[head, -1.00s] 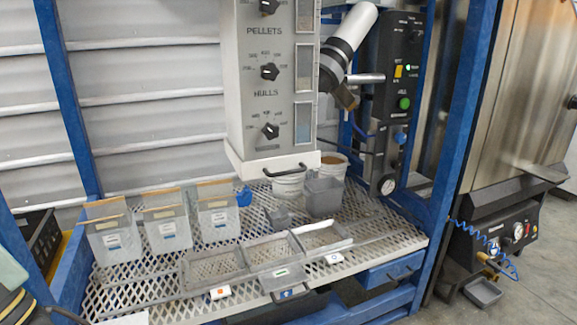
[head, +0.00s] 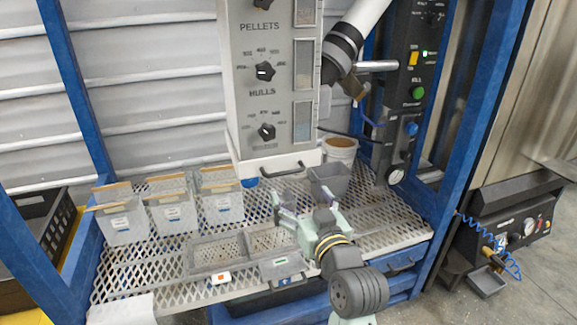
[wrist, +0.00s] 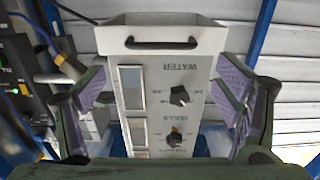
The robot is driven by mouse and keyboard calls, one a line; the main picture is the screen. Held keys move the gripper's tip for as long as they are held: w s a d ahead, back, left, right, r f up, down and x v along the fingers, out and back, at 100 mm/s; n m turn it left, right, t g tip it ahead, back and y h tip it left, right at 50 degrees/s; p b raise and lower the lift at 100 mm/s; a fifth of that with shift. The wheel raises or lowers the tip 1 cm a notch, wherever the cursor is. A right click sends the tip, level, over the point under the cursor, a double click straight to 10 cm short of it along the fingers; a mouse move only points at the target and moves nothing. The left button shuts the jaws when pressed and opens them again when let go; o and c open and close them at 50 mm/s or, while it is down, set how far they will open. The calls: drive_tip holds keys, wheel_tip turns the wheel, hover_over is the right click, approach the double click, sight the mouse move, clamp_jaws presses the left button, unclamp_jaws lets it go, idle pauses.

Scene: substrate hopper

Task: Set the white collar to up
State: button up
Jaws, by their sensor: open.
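The white collar (head: 246,170) is a pale band around the lower end of the grey hopper column (head: 242,110), with a black bar handle (head: 284,171) on its front. It sits low, at the column's bottom end. My gripper (head: 303,203) is open and empty, in front of and below the handle, apart from it. In the wrist view the picture is upside down: the collar (wrist: 210,40) and handle (wrist: 160,44) show at the top, beyond the spread fingers of my gripper (wrist: 165,98). The column front with its dials lies between the fingers in that picture.
Below is a mesh shelf (head: 150,262) with several clear bins at left and grey trays (head: 216,250) in front. A black control panel (head: 402,110) and blue posts flank the right.

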sight(286, 173)
drive_tip(key=shift+o, duration=0.6)
drive_tip(key=shift+w+a, duration=0.1)
drive_tip(key=shift+w, duration=0.3)
drive_tip(key=shift+o, duration=0.7)
drive_tip(key=p+x, duration=0.3)
drive_tip(key=x, duration=0.5)
drive_tip(key=shift+w+a, duration=0.1)
drive_tip(key=shift+w, duration=0.15)
drive_tip(key=shift+w+a+f, duration=0.1)
drive_tip(key=shift+w+a, duration=0.1)
drive_tip(key=shift+w, duration=0.45)
drive_tip(key=shift+c, duration=0.4)
